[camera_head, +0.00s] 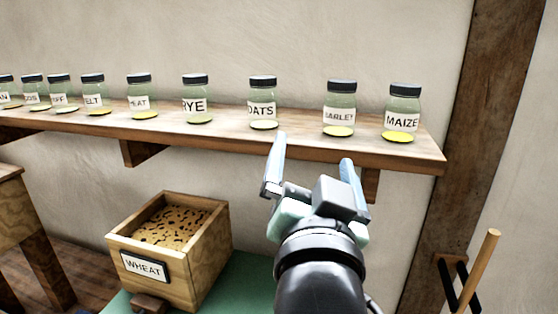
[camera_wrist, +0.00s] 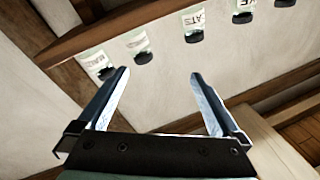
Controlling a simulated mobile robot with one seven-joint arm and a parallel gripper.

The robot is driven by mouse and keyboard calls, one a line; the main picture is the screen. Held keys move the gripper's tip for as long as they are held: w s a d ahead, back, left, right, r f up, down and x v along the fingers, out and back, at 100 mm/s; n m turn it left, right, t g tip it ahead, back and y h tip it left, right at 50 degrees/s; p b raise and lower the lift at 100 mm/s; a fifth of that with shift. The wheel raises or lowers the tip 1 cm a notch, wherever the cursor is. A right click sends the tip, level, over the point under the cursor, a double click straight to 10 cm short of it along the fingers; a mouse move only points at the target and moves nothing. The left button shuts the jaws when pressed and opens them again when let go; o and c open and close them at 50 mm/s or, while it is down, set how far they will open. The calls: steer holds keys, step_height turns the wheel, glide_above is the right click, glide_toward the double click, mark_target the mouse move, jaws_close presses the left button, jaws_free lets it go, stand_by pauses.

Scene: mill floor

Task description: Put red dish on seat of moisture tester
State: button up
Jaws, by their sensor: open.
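My gripper (camera_head: 312,168) is open and empty, raised in front of the wooden shelf in the head view. In the wrist view its two fingers (camera_wrist: 160,95) stand wide apart with only the pale wall between them. I see no red dish in either view. I see no moisture tester or seat in either view.
A wooden shelf (camera_head: 222,131) holds several labelled glass jars, among them the maize jar (camera_head: 402,112) at its right end. A wooden wheat bin (camera_head: 192,262) stands on a green surface (camera_head: 246,284) below. A timber post (camera_head: 483,130) rises at the right.

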steer(key=s+a+r+n+t+y, duration=0.1)
steer(key=s+a+r+n+t, duration=0.1)
steer(key=s+r, duration=0.4)
steer(key=s+a+r+n+t, duration=0.2)
steer(key=s+r+t, duration=0.3)
steer(key=r, duration=0.6)
steer(key=shift+s+a+r+n+t+y, duration=0.2)
steer(key=shift+s+n+t+y, duration=0.15)
steer(key=shift+s+n, duration=0.35)
steer(key=shift+w, duration=0.15)
